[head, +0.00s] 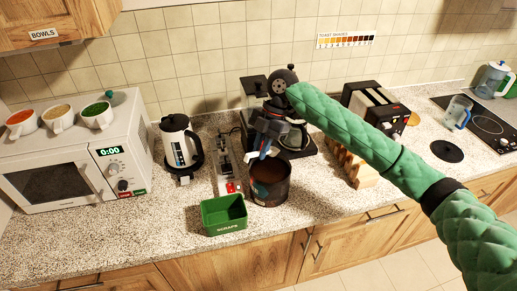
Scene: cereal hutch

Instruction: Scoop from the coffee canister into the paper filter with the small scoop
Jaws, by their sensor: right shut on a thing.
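The dark brown coffee canister (270,193) stands open on the counter near its front edge. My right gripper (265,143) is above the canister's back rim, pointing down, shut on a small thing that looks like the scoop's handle. The scoop's bowl cannot be made out. The black coffee maker (252,90) stands behind the gripper, partly covered by my right arm, with a glass carafe (294,138) at its lower right. The paper filter cannot be made out. My left gripper is out of view.
A green scraps bin (223,216) stands just left of the canister. A kettle (179,145) and a microwave (75,165) are farther left. A wooden rack (352,165) and a toaster (375,105) are to the right. The front left counter is clear.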

